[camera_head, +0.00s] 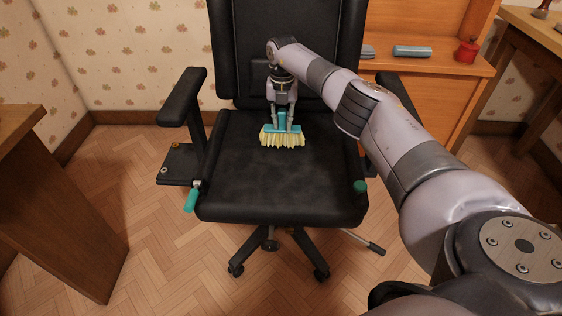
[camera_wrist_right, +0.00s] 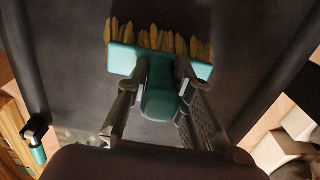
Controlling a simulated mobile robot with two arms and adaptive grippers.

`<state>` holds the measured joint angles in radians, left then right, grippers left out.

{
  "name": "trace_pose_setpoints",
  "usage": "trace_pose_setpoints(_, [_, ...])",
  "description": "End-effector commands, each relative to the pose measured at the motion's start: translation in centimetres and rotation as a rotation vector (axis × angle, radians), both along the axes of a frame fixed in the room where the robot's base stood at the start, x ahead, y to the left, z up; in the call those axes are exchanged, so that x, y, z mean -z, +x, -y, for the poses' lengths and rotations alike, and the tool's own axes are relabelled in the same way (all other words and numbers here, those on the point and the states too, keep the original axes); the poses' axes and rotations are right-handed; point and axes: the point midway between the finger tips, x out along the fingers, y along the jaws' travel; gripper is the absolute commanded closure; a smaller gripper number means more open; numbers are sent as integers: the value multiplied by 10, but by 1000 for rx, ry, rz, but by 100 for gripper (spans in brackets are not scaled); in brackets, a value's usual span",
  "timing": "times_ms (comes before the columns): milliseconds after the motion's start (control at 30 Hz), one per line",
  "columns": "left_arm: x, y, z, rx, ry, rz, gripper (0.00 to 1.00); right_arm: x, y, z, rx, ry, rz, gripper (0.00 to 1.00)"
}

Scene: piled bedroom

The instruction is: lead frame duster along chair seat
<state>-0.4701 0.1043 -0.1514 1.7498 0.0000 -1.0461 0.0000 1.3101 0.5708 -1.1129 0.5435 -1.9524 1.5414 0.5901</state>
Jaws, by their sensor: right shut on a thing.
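The duster (camera_head: 283,137) has a teal body and pale yellow bristles. It is at the back part of the black chair seat (camera_head: 270,185), with its bristles pointing down at the seat; whether they touch it is hard to tell. My right gripper (camera_head: 283,122) is shut on the duster from above. In the right wrist view, the gripper's fingers (camera_wrist_right: 160,100) are on both sides of the teal handle (camera_wrist_right: 160,92), and the bristles (camera_wrist_right: 160,40) stick out beyond the teal head. The seat fills most of the background there. My left gripper is not in view.
The chair has a tall backrest (camera_head: 290,40) behind the gripper and an armrest (camera_head: 182,95) on the left. The right armrest is partly behind my arm. A wooden desk (camera_head: 60,190) stands at left. An orange cabinet (camera_head: 430,75) behind holds a red bottle (camera_head: 467,49). The front of the seat is clear.

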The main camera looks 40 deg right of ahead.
Motion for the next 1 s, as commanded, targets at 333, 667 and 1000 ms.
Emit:
trace_pose_setpoints(333, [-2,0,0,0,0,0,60,-3,0,0,0,1,1,100])
trace_pose_setpoints(667, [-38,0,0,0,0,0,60,-40,0,0,0,1,2,100])
trace_pose_setpoints(1000, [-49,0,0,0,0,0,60,-50,0,0,0,2,1,100])
